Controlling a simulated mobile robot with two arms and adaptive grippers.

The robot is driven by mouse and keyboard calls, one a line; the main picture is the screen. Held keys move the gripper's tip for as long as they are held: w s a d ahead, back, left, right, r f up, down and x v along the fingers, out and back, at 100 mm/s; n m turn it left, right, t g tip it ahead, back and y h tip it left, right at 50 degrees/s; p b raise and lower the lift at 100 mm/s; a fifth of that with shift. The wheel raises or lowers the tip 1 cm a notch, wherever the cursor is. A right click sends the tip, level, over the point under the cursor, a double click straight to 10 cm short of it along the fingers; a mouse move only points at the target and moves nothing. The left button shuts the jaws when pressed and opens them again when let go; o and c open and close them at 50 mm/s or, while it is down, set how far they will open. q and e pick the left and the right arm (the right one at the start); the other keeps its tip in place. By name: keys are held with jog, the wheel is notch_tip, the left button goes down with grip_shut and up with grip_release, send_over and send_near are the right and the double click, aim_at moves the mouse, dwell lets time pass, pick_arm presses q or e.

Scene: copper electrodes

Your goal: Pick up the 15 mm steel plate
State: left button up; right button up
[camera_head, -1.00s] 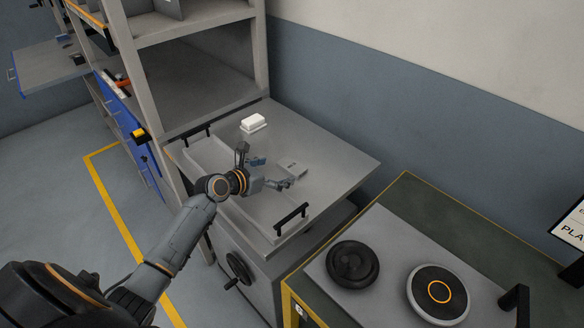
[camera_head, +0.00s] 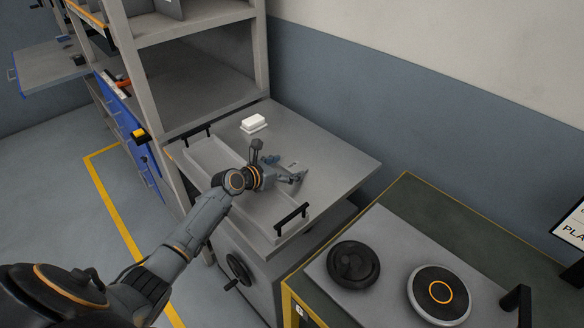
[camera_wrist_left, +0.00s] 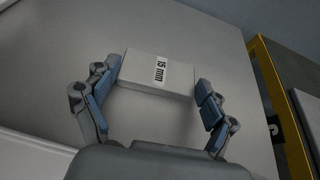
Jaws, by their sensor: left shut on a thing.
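The 15 mm steel plate (camera_wrist_left: 146,75) is a flat grey block with a white "15 mm" label, in the left wrist view. It lies between the two fingers of my left gripper (camera_wrist_left: 155,98), which is shut on its two sides. In the head view the plate (camera_head: 294,166) is partly hidden by my left gripper (camera_head: 287,172), over the grey cart top (camera_head: 335,165). I cannot tell whether the plate touches the surface. My right gripper is not in view.
A white box (camera_head: 254,123) sits at the back of the cart top. A shallow tray with black handles (camera_head: 291,218) lies along its front left. A green bench (camera_head: 440,215) with two round black devices stands to the right. Shelves (camera_head: 195,75) rise at the back left.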

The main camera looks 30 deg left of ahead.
pick_arm(q)
jog(key=shift+r, duration=0.1)
jog(key=shift+c, duration=0.6)
